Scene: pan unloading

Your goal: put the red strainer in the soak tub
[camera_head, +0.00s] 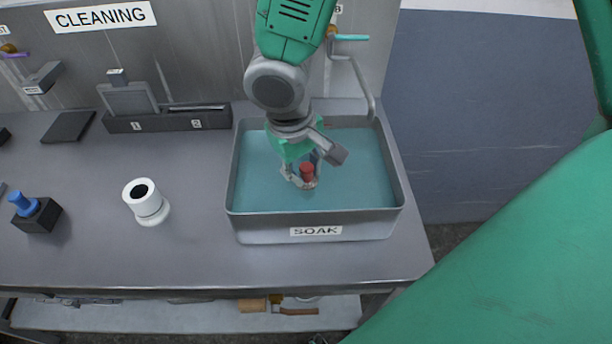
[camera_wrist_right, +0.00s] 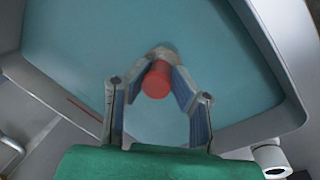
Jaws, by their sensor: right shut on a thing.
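The soak tub (camera_head: 316,224) is a grey rectangular tub with teal water or a teal floor and a SOAK label on its front. My right gripper (camera_head: 302,180) is over the inside of the tub, pointing down, shut on the red strainer (camera_head: 307,171). In the right wrist view the red strainer (camera_wrist_right: 157,80) shows as a short red cylinder between the fingertips (camera_wrist_right: 158,75), with the tub's teal inside behind it. I cannot tell whether the strainer touches the tub's bottom. My left gripper is not in view.
A white cylinder (camera_head: 147,202) with a dark opening stands left of the tub. A black block with a blue knob (camera_head: 37,213) is at the far left. A dark rack (camera_head: 168,119) stands behind. A faucet (camera_head: 362,80) hangs over the tub's back right. The counter's front left is clear.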

